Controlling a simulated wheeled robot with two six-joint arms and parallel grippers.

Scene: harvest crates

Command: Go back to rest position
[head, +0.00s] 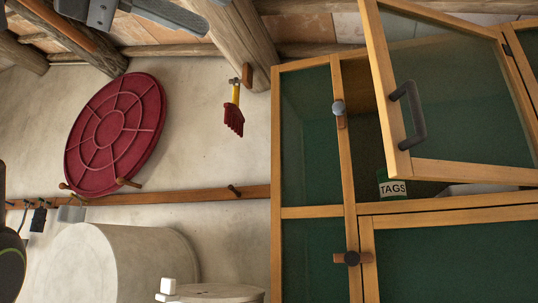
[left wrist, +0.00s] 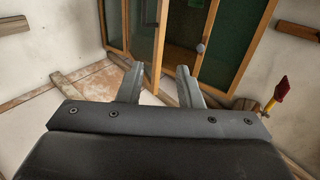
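My left gripper (left wrist: 158,78) is open in the left wrist view, its two grey fingers apart with nothing held between them. Beyond them is a wooden cabinet with green panes. In the head view, grey parts of the left gripper (head: 150,12) show at the top left edge, high up near the beams and left of the cabinet (head: 344,170). One cabinet door (head: 383,80) with a dark handle (head: 411,115) stands open. My right gripper is not in view.
A box labelled TAGS (head: 393,188) stands inside the cabinet. A red round disc (head: 115,133) and a red brush with a yellow handle (head: 233,117) hang on the pale wall. A large pale rounded form (head: 115,262) stands below. A wooden rail (head: 200,196) crosses the wall.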

